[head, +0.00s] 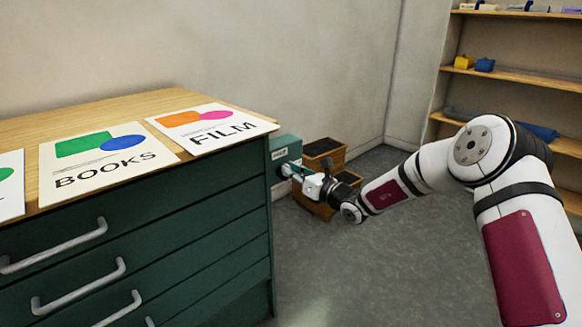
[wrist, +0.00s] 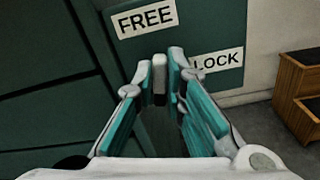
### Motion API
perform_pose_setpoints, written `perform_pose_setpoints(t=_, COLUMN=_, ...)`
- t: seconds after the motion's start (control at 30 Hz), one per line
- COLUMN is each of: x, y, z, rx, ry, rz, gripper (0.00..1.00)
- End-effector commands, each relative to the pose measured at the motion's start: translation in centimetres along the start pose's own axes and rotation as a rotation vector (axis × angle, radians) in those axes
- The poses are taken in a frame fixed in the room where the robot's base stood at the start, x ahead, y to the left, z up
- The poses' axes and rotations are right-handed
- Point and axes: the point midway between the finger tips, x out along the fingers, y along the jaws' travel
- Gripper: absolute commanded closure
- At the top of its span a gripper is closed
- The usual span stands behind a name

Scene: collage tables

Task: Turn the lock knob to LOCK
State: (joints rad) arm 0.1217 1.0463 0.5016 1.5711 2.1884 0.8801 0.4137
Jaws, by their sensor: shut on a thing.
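The lock plate (wrist: 187,36) is a teal panel with a FREE label (wrist: 147,19) at top and a LOCK label (wrist: 217,60) at lower right. The lock knob (wrist: 160,80) shows as a grey upright bar between my fingertips. My gripper (wrist: 160,72) is shut on it. The knob's bar points up toward the FREE label, left of the LOCK label. In the head view the plate (head: 286,148) is at the cabinet's right side, and my gripper (head: 292,172) reaches it from the right. The knob's base is hidden by my fingers.
The green drawer cabinet (head: 170,225) has silver handles and a wooden top carrying BOOKS (head: 105,158) and FILM (head: 212,128) cards. Shelves (head: 520,75) stand at the right. The grey floor between is clear.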

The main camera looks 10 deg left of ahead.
Motion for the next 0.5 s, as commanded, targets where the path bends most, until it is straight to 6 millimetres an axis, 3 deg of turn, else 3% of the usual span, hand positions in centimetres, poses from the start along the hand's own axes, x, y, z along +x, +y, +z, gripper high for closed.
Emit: perform_pose_setpoints(t=0.5, x=-0.13, y=-0.73, z=-0.2, rx=0.495, ry=0.003, rz=-0.003, gripper=1.0)
